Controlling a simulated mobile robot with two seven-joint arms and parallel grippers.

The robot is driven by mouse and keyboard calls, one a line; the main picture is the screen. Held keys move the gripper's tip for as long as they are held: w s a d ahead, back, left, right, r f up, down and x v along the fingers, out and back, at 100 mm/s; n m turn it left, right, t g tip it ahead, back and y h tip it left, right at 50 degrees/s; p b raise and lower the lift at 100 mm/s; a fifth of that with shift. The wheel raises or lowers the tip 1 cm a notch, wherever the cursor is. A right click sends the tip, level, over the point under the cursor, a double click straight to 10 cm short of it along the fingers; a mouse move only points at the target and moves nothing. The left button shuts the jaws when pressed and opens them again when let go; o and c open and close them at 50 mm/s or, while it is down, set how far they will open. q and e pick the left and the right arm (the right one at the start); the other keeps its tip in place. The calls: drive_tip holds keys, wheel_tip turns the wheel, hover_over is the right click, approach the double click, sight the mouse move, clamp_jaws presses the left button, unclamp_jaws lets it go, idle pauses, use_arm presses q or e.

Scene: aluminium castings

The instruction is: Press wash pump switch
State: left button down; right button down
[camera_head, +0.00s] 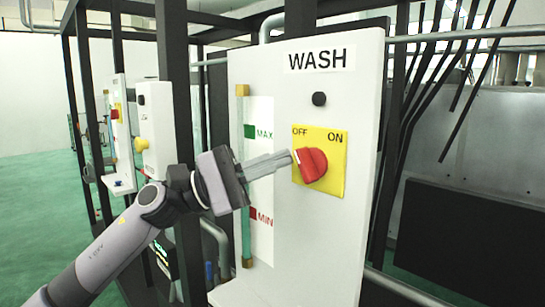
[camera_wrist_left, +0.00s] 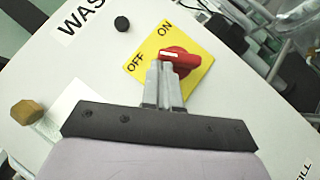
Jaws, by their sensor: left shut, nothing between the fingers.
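The wash pump switch is a red rotary knob (camera_head: 314,165) on a yellow plate (camera_head: 334,184) marked OFF and ON, on the white WASH panel (camera_head: 300,100). A pale mark on the knob's left end lies on the OFF side. My left gripper (camera_head: 288,158) is shut and empty, its fingertips at the knob's left end. In the left wrist view, the fingertips (camera_wrist_left: 166,68) overlap the left end of the red knob (camera_wrist_left: 192,60); I cannot tell whether they touch. My right gripper is in neither view.
A round black button (camera_head: 319,99) sits above the plate. A level gauge (camera_head: 245,130) with MAX and MIN marks stands left of the plate. Dark frame posts (camera_head: 174,80) and another white panel (camera_head: 157,120) are to the left. Pipes (camera_head: 460,36) run behind on the right.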

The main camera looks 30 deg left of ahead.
use_arm(q)
drive_tip(key=shift+r+m+g+y+b, duration=0.3)
drive_tip(key=shift+m+g, duration=0.3)
drive_tip(key=shift+m, duration=0.2)
drive_tip(key=shift+r+m+g, duration=0.2)
drive_tip(key=shift+m+g, duration=0.1)
drive_tip(key=shift+m, duration=0.1)
drive_tip(key=s+a+r+m+g+y, duration=0.2)
drive_tip(key=s+a+r+m+y, duration=0.1)
drive_tip(key=a+r+m+y, duration=0.1)
drive_tip(key=shift+s+a+m+y, duration=0.3)
drive_tip(key=shift+a+m+y, duration=0.1)
drive_tip(key=shift+m+y, duration=0.2)
idle(0.8)
idle(0.5)
